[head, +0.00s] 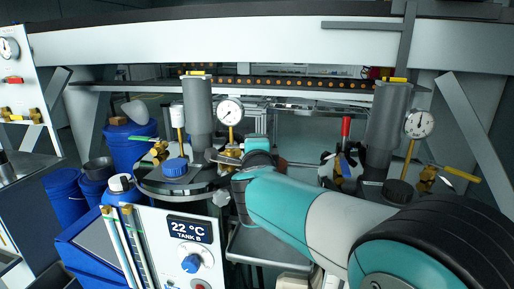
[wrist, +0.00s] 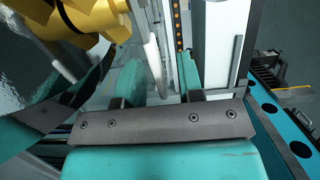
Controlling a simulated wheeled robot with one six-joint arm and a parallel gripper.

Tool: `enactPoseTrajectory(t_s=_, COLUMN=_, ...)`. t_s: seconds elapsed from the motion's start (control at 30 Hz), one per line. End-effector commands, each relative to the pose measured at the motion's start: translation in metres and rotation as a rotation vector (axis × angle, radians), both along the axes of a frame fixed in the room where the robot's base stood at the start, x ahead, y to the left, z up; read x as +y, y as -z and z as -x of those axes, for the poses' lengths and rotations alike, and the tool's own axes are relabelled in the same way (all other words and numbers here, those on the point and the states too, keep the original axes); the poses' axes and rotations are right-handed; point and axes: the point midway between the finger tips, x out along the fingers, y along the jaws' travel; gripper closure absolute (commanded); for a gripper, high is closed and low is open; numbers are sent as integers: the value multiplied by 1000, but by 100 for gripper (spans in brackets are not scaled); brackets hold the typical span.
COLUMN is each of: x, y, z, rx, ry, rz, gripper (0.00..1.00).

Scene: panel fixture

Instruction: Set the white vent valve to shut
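My gripper (head: 257,146) reaches over the middle of the fixture, close to the right of a brass valve fitting (head: 231,154). In the wrist view my gripper (wrist: 160,65) has its two teal fingers apart. A thin white piece (wrist: 151,48), which looks like the white vent valve's handle seen edge-on, shows between them, nearer the left finger. I see no clear contact with it. A large brass body (wrist: 88,18) fills the upper left of that view. In the head view my arm and gripper hide much of this valve, so its handle angle is unclear.
A pressure gauge (head: 230,112) stands behind the brass fitting. A red-handled lever (head: 346,127) and a yellow-handled valve (head: 460,174) are right. A "22 °C TANK B" panel (head: 190,229) is in front.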

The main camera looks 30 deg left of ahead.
Motion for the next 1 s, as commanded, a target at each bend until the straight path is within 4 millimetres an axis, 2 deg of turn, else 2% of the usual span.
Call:
enactPoseTrajectory(t_s=0.27, x=-1, y=0, z=0, rx=0, ry=2, rz=1, gripper=66)
enactPoseTrajectory(t_s=0.47, x=-8, y=0, z=11, rx=0, ry=2, rz=1, gripper=66)
enactPoseTrajectory(t_s=1.0, x=-60, y=2, z=85, rx=1, ry=-1, rz=2, gripper=66)
